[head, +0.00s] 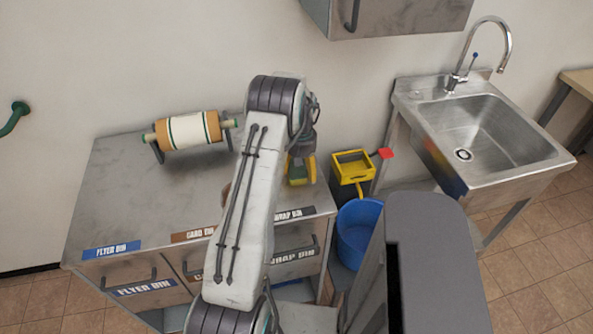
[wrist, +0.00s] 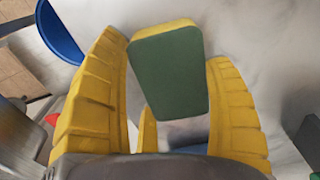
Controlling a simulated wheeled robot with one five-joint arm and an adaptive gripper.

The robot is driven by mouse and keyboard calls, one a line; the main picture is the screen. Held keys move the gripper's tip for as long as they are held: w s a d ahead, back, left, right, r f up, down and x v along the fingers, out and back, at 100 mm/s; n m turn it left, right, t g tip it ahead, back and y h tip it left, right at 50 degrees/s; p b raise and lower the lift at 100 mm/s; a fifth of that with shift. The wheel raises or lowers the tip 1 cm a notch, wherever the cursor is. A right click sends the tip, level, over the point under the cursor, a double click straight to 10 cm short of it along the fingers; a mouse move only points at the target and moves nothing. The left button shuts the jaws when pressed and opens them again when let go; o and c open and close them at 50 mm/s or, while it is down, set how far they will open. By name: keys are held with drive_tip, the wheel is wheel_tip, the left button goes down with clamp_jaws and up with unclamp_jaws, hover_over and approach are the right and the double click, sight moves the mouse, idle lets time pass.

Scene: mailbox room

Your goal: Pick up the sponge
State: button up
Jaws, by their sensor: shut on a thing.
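The sponge (wrist: 168,75), a block with a dark green face and a yellow side, sits between the yellow fingers of my gripper (wrist: 167,52) in the wrist view. My gripper is shut on it, with a ribbed finger on each side. In the head view my gripper (head: 300,168) is over the right end of the grey cabinet top, partly hidden behind my arm. Yellow and green show there, but sponge and fingers are hard to tell apart. I cannot tell how high the sponge is above the surface.
The grey cabinet (head: 110,195) has labelled bins and a paper roll (head: 188,130) at its back. Right of it stand a yellow-topped bin (head: 352,168), a blue bucket (head: 358,232) and a metal sink (head: 490,130). A wall cabinet (head: 400,15) hangs above.

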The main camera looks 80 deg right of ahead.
drive_tip(key=shift+r, duration=0.4)
wheel_tip(320, 180, up, 3)
drive_tip(key=shift+d+r+b, duration=0.1)
drive_tip(key=shift+r+b, duration=0.1)
drive_tip(key=shift+b, duration=0.5)
drive_tip(key=s+a+r, duration=0.1)
drive_tip(key=s+r, duration=0.1)
drive_tip(key=s, duration=0.1)
drive_tip(key=s+a+r+b, duration=0.1)
drive_tip(key=s+r, duration=0.1)
drive_tip(key=s, duration=0.2)
drive_tip(key=s+a+r, duration=0.1)
drive_tip(key=s+r, duration=0.1)
drive_tip(key=s, duration=0.2)
drive_tip(key=shift+s+r+b, duration=0.15)
drive_tip(key=shift+r+b, duration=0.2)
drive_tip(key=shift+r, duration=0.05)
